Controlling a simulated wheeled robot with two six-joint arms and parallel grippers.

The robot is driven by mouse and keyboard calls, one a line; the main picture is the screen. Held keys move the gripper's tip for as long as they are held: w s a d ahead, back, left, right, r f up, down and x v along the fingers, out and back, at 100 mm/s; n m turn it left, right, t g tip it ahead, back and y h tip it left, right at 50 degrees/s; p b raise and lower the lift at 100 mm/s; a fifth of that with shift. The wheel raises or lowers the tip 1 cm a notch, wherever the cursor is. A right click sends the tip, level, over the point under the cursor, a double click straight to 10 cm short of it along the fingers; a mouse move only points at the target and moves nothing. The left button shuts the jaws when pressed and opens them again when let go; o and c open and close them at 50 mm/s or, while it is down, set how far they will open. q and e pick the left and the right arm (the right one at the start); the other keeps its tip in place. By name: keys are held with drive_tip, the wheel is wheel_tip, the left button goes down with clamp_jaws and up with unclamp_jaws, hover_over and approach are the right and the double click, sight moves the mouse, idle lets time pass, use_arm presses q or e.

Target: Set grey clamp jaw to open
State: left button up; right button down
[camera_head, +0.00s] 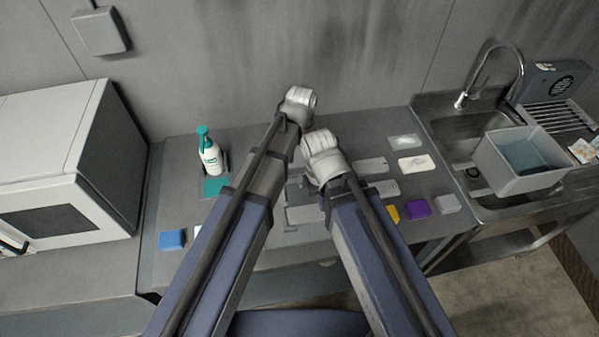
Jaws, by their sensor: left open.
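My left arm's white end (298,100) reaches over the back of the grey bench, with the left gripper open and its fingers largely hidden by the arm. My right arm's white end (322,155) is just below and to the right of it. The right gripper's fingers are hidden behind it. Between my two arms, grey parts (304,214) show low on the bench. They may belong to the grey clamp, but my arms cover much of them and the jaw's position cannot be made out. I see nothing held in either gripper.
A white spray bottle (209,154) with a teal top stands left of my arms, near a blue block (172,239). Purple (418,208) and yellow (390,213) blocks lie right. A grey tub (520,161) sits over the sink.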

sight(301, 177)
use_arm(q)
drive_tip(key=shift+f+b, duration=3.9)
drive_tip(key=shift+f, duration=0.05)
use_arm(e)
drive_tip(key=shift+f, duration=3.95)
use_arm(q)
drive_tip(key=shift+s, duration=0.1)
clamp_jaws()
